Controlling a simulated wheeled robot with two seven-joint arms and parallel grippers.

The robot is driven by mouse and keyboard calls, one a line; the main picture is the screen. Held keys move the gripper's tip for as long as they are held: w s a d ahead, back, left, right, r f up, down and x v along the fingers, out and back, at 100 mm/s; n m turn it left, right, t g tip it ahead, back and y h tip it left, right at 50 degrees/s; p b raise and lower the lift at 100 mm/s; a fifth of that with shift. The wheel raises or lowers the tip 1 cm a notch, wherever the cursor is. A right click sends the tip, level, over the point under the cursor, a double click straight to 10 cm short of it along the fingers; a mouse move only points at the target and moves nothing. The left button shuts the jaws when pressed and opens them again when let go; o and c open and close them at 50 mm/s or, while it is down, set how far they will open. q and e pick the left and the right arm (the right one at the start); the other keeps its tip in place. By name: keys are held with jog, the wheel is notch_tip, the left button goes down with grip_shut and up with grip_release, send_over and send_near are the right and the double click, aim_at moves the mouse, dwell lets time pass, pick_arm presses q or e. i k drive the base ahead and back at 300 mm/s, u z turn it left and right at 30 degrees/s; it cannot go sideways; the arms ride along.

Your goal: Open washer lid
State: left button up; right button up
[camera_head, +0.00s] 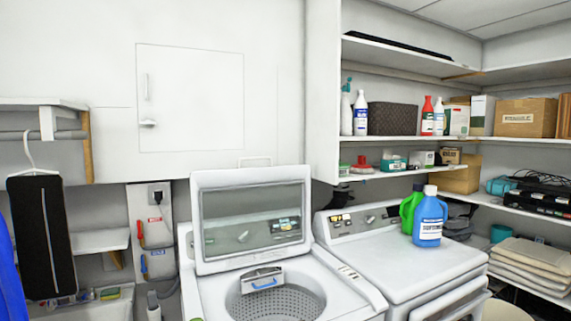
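The washer (352,309) stands at the bottom centre of the head view. Its lid (253,182) is raised upright at the back, with a clear window (235,238) in a white frame. The round opening below it is uncovered, and the perforated grey drum (290,302) shows inside. The front of the washer is cut off by the lower edge of the view. Neither of my grippers shows in this view, so their state is hidden.
A dryer (410,262) stands right of the washer, with blue (430,222) and green bottles on top. Shelves (400,137) with boxes and bottles fill the right side. A black garment (42,235) hangs at left. White cabinets (190,97) are above the washer.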

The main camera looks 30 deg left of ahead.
aim_at(201, 181)
jog(key=z, duration=0.15)
jog(key=i, duration=1)
jog(key=u, duration=0.2)
